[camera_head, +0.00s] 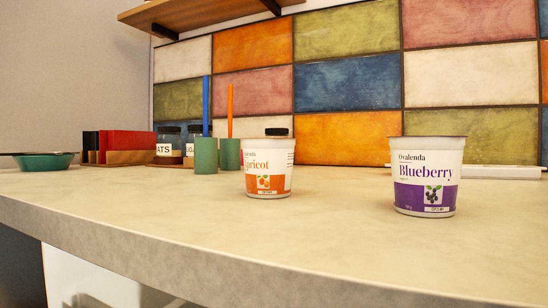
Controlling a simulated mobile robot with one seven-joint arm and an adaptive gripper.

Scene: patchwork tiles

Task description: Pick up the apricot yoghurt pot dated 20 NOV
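The apricot yoghurt pot (267,170) stands upright on the pale counter (330,235), near the middle of the head view. It is white with an orange band and a small fruit picture. Its lettering is partly turned away, so only part of the word "Apricot" shows. A small date mark sits low on its front but is too small to read. My gripper is not in view, and the pot stands free.
A blueberry yoghurt pot (428,178) stands to the right, nearer the counter's front edge. Green cylinders (206,156) with upright blue and orange sticks stand left of the apricot pot. Jars (168,141), a red block (130,141) and a green bowl (42,162) are farther left. The front counter is clear.

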